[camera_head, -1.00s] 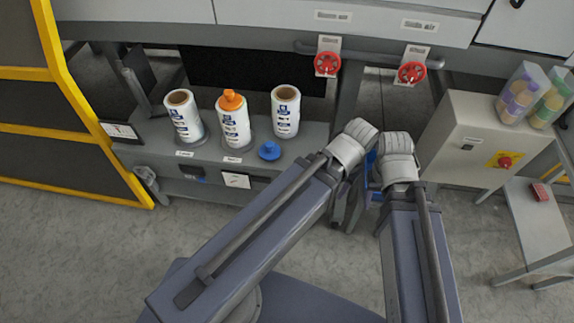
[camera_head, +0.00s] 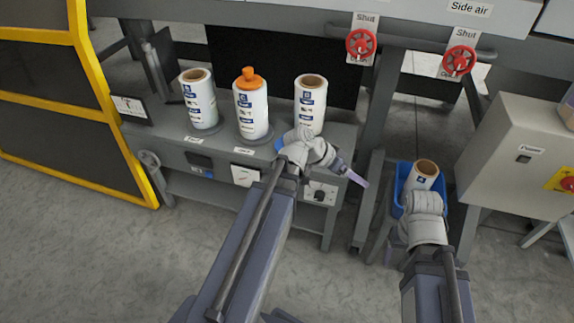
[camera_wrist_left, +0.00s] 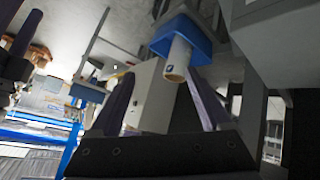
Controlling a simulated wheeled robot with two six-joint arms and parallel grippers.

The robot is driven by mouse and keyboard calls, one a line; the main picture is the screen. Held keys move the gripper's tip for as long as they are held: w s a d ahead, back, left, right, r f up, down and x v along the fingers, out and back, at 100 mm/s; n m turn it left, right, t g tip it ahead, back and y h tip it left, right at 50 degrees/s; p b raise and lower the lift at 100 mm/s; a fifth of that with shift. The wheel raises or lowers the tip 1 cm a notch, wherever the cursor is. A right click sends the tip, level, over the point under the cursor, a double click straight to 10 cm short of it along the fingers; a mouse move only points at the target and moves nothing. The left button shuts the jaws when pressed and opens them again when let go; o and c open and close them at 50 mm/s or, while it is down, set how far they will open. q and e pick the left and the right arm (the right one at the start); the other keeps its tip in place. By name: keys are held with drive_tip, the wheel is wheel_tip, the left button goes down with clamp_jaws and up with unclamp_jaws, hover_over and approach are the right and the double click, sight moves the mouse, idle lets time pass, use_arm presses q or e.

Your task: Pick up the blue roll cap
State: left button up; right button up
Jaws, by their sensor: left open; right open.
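The blue roll cap (camera_head: 279,144) shows as a small blue patch on the grey shelf, in front of the rolls. My left wrist hides most of it. My left gripper (camera_head: 358,179) is beyond the wrist, pointing right, away from the cap. In the left wrist view my left gripper (camera_wrist_left: 160,78) is open, with two dark fingers apart and nothing between them; the cap does not show there. My right gripper (camera_head: 423,204) is in front of the blue bin; its fingers are hidden behind its wrist.
White rolls stand on the shelf: left (camera_head: 199,99), middle with an orange cap (camera_head: 251,108), right (camera_head: 310,105). A blue bin (camera_head: 401,182) holds another roll (camera_head: 423,176). Red valves (camera_head: 360,44) hang above. A grey power box (camera_head: 515,150) stands at the right, a yellow-framed guard (camera_head: 95,110) at the left.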

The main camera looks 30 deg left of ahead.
use_arm(q)
drive_tip(key=w+a+f+t+b, duration=0.3)
drive_tip(key=w+a+f+b, duration=0.15)
drive_tip(key=a+b, duration=0.2)
drive_tip(key=n+t+y+b, duration=0.35)
drive_tip(key=t+b, duration=0.55)
drive_tip(key=b, duration=0.4)
approach(283, 139)
drive_tip(key=d+x, duration=0.1)
drive_tip(key=x, duration=0.3)
drive_tip(key=shift+m, duration=0.25)
drive_tip(key=shift+a+x, duration=0.15)
drive_tip(key=shift+x, duration=1.1)
drive_tip(key=shift+a+x, duration=0.15)
drive_tip(key=shift+x, duration=1.15)
drive_tip(key=shift+a+x, duration=0.2)
drive_tip(key=shift+x, duration=1.05)
drive_tip(key=shift+r, duration=0.1)
clamp_jaws()
use_arm(e)
wheel_tip(283, 139, down, 22)
